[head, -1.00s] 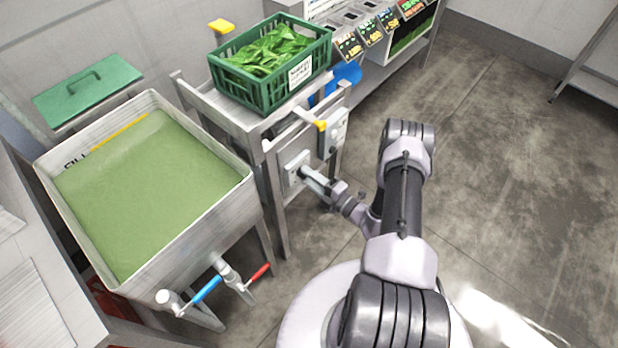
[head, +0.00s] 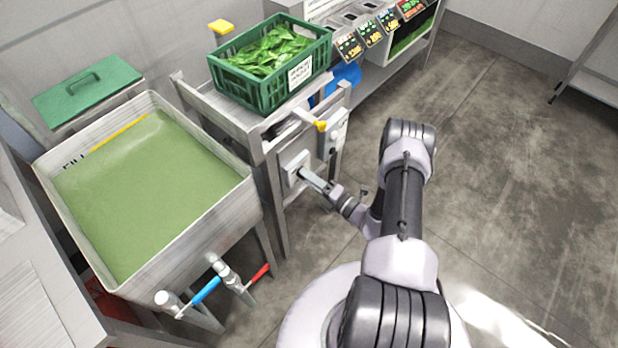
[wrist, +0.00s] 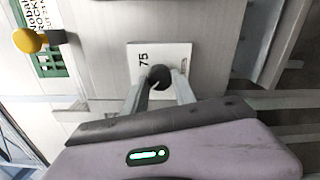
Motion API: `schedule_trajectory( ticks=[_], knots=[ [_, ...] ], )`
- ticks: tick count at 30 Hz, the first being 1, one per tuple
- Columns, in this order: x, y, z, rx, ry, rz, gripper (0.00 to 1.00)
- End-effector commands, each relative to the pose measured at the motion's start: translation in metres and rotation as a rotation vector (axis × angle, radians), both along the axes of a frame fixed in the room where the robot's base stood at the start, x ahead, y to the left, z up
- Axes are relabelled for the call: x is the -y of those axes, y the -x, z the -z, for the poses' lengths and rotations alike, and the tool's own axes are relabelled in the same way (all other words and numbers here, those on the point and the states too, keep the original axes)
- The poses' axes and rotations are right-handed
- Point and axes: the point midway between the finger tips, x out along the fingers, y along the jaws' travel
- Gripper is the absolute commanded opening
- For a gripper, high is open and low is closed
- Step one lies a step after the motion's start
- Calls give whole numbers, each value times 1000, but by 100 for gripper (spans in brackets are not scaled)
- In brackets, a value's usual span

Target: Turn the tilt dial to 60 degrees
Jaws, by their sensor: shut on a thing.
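The tilt dial shows in the wrist view as a black round knob (wrist: 159,77) on a white plate (wrist: 172,52). The number 75 is printed on the plate, sideways, left of the knob; no other number can be read. My gripper (wrist: 160,85) is shut on the knob, one finger on each side. In the head view my gripper (head: 308,178) reaches the pale plate (head: 292,163) on the steel stand's side, and the knob is hidden there. Where the dial points cannot be read.
A green crate of leaves (head: 262,95) stands on the steel stand (head: 212,98), above the dial. A yellow-ended lever (head: 320,125) and a grey box (head: 338,130) are close by. A sink of green water (head: 150,190) is at left. The floor at right is clear.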

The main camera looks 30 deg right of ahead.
Motion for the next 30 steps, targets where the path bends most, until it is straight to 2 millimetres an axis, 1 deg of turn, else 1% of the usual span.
schedule_trajectory(
  ticks=[4, 5, 6, 7, 8, 16, 20, 23, 30],
  knots=[
    [0, 0, 1, -1, 0, 0, 0],
    [0, 0, 1, -1, 0, 0, 38],
    [0, 0, 1, -1, 0, 0, 46],
    [0, 0, 0, -1, 0, 0, 52],
    [0, 0, 0, -1, 0, 0, 54],
    [0, 0, 0, 0, 0, 0, 54],
    [5, 11, -1, -2, -1, 3, 54],
    [14, 34, -3, -1, -3, 7, 54],
    [42, 110, -3, 0, 0, 9, 54]
  ],
)
